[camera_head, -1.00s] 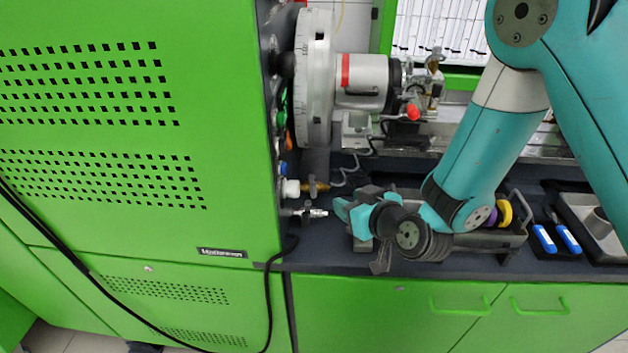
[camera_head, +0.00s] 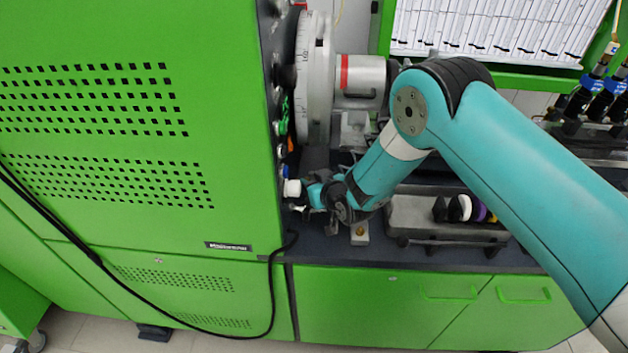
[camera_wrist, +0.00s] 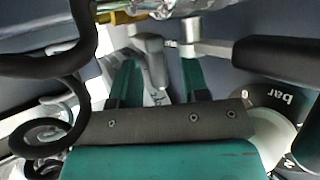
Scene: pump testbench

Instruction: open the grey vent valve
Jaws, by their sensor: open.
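My gripper (camera_head: 313,196) is low beside the right side of the green cabinet, close to a white fitting (camera_head: 292,188). In the wrist view my gripper (camera_wrist: 160,75) shows two teal fingers standing apart. A grey lever-like part (camera_wrist: 151,58) reaches between the fingers and looks ungripped. It may be the grey vent valve's handle, but I cannot be sure. A silver cylindrical part (camera_wrist: 190,38) stands near the right finger. My arm and gripper hide much of the area in the head view, so I cannot tell contact there.
The green cabinet (camera_head: 225,120) is a wall left of my gripper. Green (camera_head: 283,116) and blue (camera_head: 284,171) fittings sit above on its side. A white drum (camera_head: 313,80) stands above. A tray (camera_head: 408,215) lies right. A gauge marked bar (camera_wrist: 284,101) and dark hose (camera_wrist: 45,135) flank my fingers.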

